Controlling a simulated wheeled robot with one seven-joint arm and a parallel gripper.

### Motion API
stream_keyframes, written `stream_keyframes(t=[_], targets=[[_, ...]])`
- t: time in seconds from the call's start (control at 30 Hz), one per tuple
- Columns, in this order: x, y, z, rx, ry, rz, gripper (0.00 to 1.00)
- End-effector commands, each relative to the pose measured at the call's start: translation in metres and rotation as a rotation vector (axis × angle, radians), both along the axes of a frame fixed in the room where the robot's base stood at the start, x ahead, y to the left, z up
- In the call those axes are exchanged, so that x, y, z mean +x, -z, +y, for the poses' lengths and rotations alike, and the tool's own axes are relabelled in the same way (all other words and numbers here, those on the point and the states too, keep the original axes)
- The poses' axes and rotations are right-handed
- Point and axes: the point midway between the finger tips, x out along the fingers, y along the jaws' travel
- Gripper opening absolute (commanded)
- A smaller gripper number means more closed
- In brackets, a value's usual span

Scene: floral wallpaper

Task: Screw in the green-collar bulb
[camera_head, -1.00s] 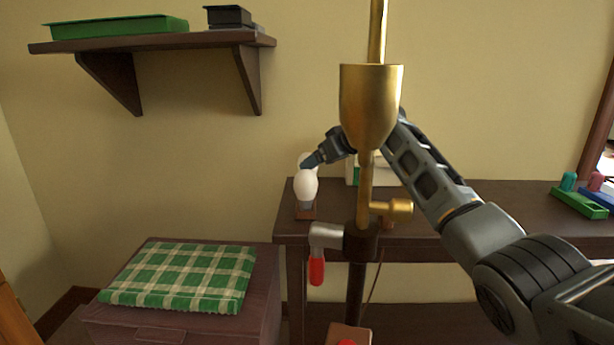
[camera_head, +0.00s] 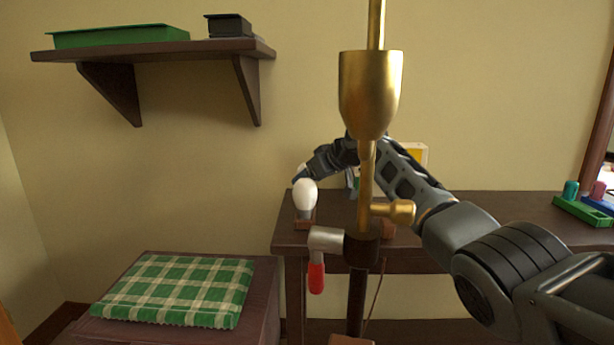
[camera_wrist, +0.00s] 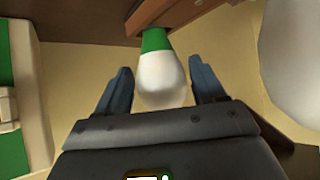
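In the wrist view, the green-collar bulb (camera_wrist: 163,75) has white glass and a green collar, with its collar end against a brown wooden piece. My gripper (camera_wrist: 162,88) is open, with one blue-grey finger on each side of the glass and gaps visible. In the head view, my gripper (camera_head: 302,174) is low over the dark table, behind a white bulb with a grey collar (camera_head: 305,194). There the green-collar bulb is mostly hidden. The brass lamp (camera_head: 370,95) stands in front of my arm; its cup-shaped part is high on the stem.
The grey-collar bulb stands on a small wooden block, close to my gripper. The lamp's red-handled lever (camera_head: 316,277) is below. A chest with a green checked cloth (camera_head: 175,290) is at left, and a wall shelf (camera_head: 150,54) above. Green and blue holders (camera_head: 582,210) sit at right.

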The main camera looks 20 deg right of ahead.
Motion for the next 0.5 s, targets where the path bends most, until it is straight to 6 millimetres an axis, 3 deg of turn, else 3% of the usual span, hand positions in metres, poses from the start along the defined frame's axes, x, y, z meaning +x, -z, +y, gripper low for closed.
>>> stream_keyframes(t=[0.07, 0.4, 0.5], targets=[[-0.0001, 0.0001, 0.0001, 0.000, 0.000, 0.000, 0.61], [-0.0001, 0.0002, 0.0001, 0.000, 0.000, 0.000, 0.29], [-0.0001, -0.0001, 0.0001, 0.000, 0.000, 0.000, 0.26]])
